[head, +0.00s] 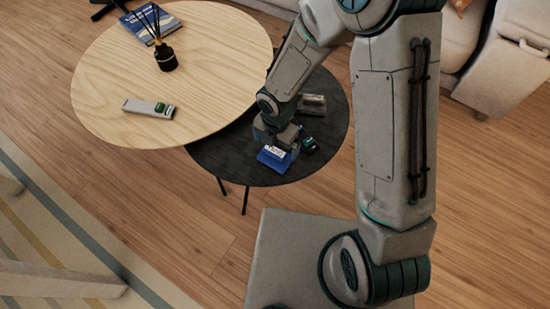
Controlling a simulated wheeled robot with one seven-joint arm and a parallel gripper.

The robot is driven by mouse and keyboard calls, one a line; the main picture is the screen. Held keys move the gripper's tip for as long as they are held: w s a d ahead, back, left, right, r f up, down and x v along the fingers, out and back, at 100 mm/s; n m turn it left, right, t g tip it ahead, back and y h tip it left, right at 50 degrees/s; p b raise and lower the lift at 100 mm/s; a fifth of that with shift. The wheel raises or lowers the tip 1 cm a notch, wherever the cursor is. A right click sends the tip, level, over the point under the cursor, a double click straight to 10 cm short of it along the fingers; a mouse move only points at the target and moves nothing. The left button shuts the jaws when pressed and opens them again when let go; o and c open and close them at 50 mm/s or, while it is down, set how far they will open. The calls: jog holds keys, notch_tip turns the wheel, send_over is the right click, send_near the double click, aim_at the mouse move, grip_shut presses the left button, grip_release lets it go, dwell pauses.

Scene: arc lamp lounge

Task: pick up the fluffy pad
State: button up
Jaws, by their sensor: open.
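My gripper (286,146) is low over the front of the small dark round table (230,163), pointing down. It is open. A blue item with a white part (272,158) lies on that table right at the fingers; whether they touch it I cannot tell. A small dark green and black item (309,145) lies just right of the gripper. A grey, flat, blocky item (312,104) lies farther back on the dark table, behind the gripper. I cannot tell for sure which of these is the fluffy pad; none looks clearly fluffy at this size.
A larger pale wooden round table (215,75) overlaps the dark one at left. A sofa (465,35) stands at the upper right.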

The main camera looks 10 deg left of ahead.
aim_at(275, 151)
jog(key=shift+a+f+b, duration=0.15)
jog(key=shift+f+b, duration=1.4)
jog(key=shift+f, duration=1.65)
jog(key=shift+r, duration=0.1)
jog(key=c, duration=0.7)
